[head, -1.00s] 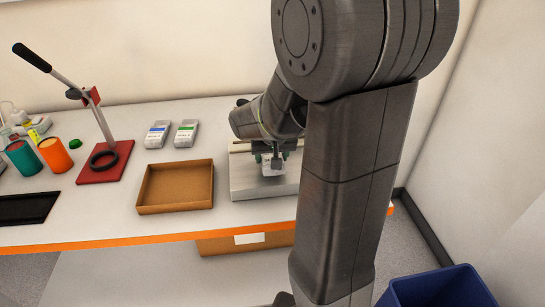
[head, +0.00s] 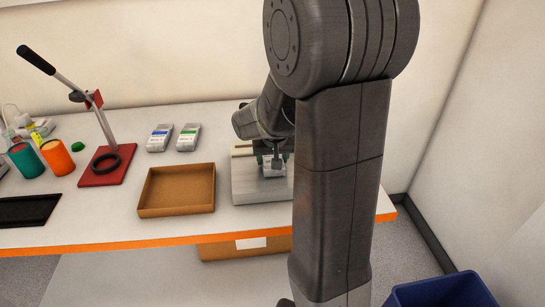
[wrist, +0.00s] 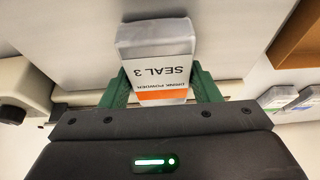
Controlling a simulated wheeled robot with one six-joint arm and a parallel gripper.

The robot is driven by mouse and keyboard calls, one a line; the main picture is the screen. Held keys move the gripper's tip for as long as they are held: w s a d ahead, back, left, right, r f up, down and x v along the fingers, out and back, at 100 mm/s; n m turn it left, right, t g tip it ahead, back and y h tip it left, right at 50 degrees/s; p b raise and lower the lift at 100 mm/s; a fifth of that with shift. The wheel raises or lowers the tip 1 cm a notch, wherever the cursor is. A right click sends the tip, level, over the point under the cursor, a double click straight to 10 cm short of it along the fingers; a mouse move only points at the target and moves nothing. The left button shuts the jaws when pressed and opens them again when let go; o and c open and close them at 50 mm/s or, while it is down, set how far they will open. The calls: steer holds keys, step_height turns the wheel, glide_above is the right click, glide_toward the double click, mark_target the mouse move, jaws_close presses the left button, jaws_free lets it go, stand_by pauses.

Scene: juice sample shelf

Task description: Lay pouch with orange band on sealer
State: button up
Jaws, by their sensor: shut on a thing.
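The pouch with the orange band (wrist: 157,62) is grey-white, with the words "SEAL 3" upside down in the wrist view. My gripper (wrist: 160,88) is shut on it, with green fingers on both its sides. In the head view the gripper (head: 273,162) and the pouch (head: 272,172) are over the sealer (head: 250,187), a pale grey block at the right of the bench. I cannot tell whether the pouch touches the sealer. My arm hides the sealer's right part.
A brown tray (head: 176,209) stands left of the sealer. Pouches with a blue band (head: 159,138) and a green band (head: 188,137) lie behind it. A red press (head: 106,168) stands further left. A blue bin (head: 440,291) is on the floor at right.

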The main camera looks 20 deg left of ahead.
steer(key=o, duration=1.1)
steer(key=shift+r, duration=0.1)
steer(key=v, duration=1.3)
steer(key=shift+s+r, duration=0.2)
steer(key=shift+r, duration=0.1)
steer(key=shift+f, duration=0.1)
steer(key=x, duration=1.3)
steer(key=shift+w+p, duration=0.25)
steer(key=shift+p, duration=0.1)
steer(key=shift+r, duration=0.2)
steer(key=shift+f, duration=0.15)
